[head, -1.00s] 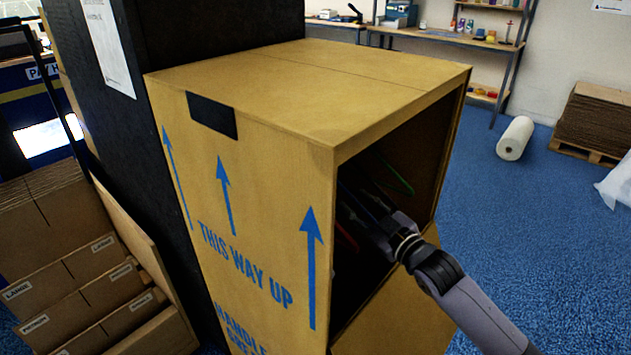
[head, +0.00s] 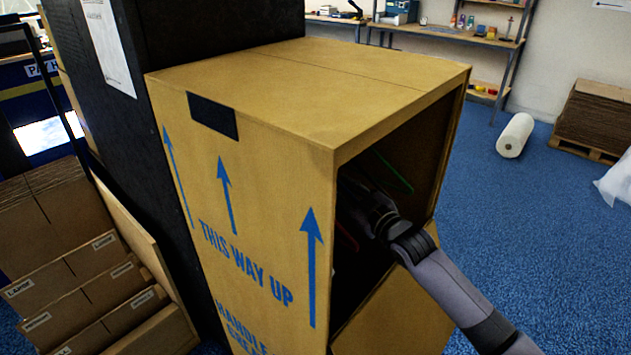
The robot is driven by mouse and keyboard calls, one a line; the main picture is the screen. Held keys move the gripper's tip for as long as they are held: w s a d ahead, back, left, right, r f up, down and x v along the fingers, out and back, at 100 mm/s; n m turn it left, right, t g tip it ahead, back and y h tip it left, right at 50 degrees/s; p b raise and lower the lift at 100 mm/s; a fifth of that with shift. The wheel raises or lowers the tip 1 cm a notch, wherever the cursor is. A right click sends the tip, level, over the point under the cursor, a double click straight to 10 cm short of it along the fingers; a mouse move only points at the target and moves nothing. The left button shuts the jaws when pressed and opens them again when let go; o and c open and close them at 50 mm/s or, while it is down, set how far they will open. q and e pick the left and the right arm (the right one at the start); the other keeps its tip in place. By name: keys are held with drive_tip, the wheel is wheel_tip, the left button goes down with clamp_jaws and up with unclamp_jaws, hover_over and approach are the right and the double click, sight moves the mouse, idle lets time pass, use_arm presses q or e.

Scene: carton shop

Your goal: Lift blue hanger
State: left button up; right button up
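A tall wardrobe carton (head: 255,150) stands in the middle with its right side open. In its dark inside, a green hanger (head: 393,172) shows near the top, and part of a red hanger (head: 346,238) shows lower at the left. I cannot make out the blue hanger now. My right arm reaches in through the opening from the lower right. Its gripper is hidden in the dark behind the carton's front edge, so its fingers and anything in them do not show. My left gripper is not in view.
A black column (head: 150,130) stands close behind the carton. Flat cartons in a rack (head: 85,290) are at the lower left. Blue floor (head: 535,230) is free to the right, with a white roll (head: 515,135) and a carton stack (head: 597,115) farther back.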

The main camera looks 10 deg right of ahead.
clamp_jaws()
drive_tip(key=shift+r, duration=0.15)
idle(0.4)
